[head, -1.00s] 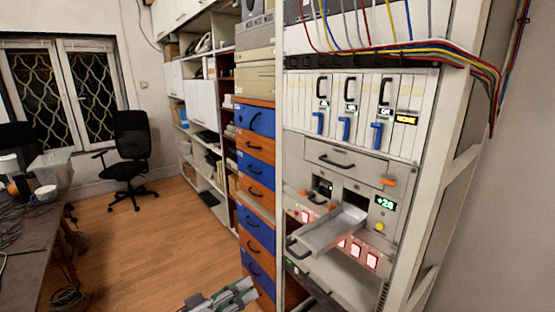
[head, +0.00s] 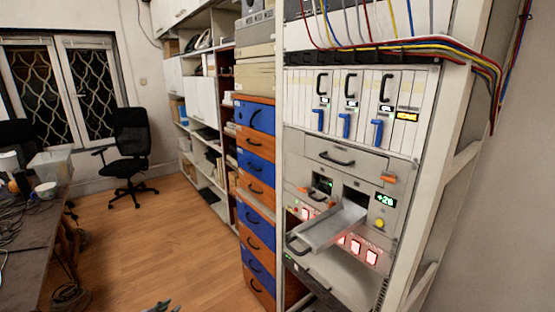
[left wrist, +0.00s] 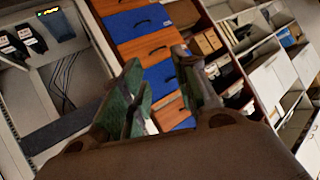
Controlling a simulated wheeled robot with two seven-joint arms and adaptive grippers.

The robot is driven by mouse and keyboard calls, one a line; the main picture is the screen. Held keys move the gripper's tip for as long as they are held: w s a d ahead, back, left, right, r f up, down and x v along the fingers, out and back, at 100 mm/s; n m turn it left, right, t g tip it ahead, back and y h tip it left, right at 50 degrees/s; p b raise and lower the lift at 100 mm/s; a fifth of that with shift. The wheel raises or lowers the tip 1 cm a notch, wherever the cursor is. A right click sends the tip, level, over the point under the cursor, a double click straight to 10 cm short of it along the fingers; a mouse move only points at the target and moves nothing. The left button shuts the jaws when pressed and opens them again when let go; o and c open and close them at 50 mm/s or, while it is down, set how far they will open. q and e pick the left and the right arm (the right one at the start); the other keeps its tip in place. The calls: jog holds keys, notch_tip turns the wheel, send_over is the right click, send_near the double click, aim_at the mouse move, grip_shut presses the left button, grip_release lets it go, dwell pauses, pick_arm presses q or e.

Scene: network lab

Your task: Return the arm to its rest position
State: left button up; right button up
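My left gripper (left wrist: 158,64) shows in the left wrist view with its two green-grey fingers apart and nothing visible between them. In the head view only a small tip of my left gripper (head: 161,307) shows at the bottom edge, over the wooden floor and apart from the rack. My right gripper is in neither view. The equipment rack (head: 345,157) stands at the right with its metal tray (head: 331,229) pulled out.
Blue and orange drawers (head: 256,168) stand left of the rack and also show behind the fingers in the left wrist view (left wrist: 140,22). A cluttered table (head: 30,228) is at the left and a black chair (head: 131,140) behind. The floor (head: 165,240) between is clear.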

pick_arm(q)
jog(key=s+a+f+g+y, duration=0.1)
jog(key=s+a+f+y, duration=0.1)
jog(key=s+a+f, duration=0.35)
jog(key=s+a+f+g+y, duration=0.2)
jog(key=a+f, duration=0.5)
jog(key=f, duration=0.4)
jog(key=s+a+f+n+g+y, duration=0.1)
jog(key=s+a+f+g+y, duration=0.15)
jog(key=s+f, duration=1.35)
jog(key=s+d+f+n+g+h, duration=0.15)
jog(key=s+d+f, duration=0.25)
jog(key=s, duration=0.4)
jog(key=s+d+f+g, duration=0.2)
jog(key=s+d+f, duration=0.2)
jog(key=s, duration=0.4)
jog(key=s+d+f+g+h, duration=0.1)
jog(key=s+d+f, duration=0.1)
jog(key=s+d, duration=0.4)
jog(key=s+d+f+n+h, duration=0.1)
jog(key=s+d, duration=0.5)
jog(key=d, duration=0.6)
jog(key=shift+s+d+f+g, duration=0.3)
jog(key=shift+d+f+g, duration=0.05)
jog(key=shift+d+g, duration=0.05)
jog(key=shift+n, duration=0.25)
